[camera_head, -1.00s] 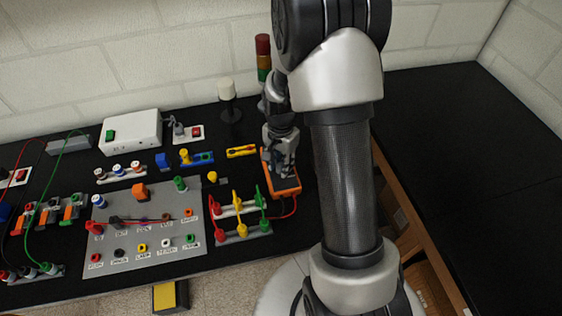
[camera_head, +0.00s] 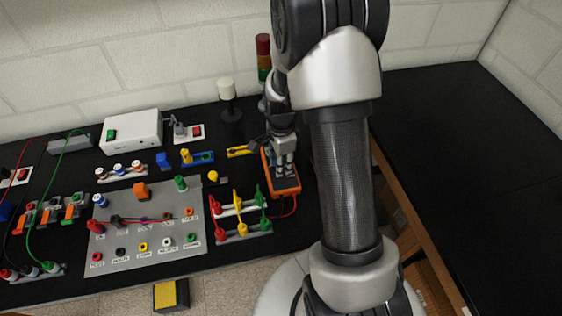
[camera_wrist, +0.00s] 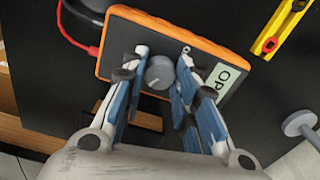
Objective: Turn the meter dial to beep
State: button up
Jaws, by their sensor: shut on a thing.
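The meter is an orange-edged, dark-faced box (camera_head: 286,184) on the black bench, in front of my arm in the head view. In the wrist view the meter (camera_wrist: 118,58) shows a round grey dial (camera_wrist: 159,73) with a pointer mark and a pale label reading "OP", the rest of it covered. My gripper (camera_wrist: 160,75) is over the meter face, with its blue-padded fingers on both sides of the dial, shut on it. In the head view my gripper (camera_head: 286,170) reaches down onto the meter. The other dial markings are hidden or too small to read.
A red lead (camera_head: 291,207) runs from the meter past a rack of red, yellow and green plugs (camera_head: 238,215). A grey socket panel (camera_head: 150,250) lies to the left. A yellow part (camera_head: 238,152) lies behind the meter. The bench to the right (camera_head: 470,170) is clear.

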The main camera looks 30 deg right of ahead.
dwell(0.3)
jog(key=o, duration=1.1)
jog(key=shift+r, duration=0.1)
notch_tip(320, 180, up, 12)
jog(key=shift+f, duration=0.1)
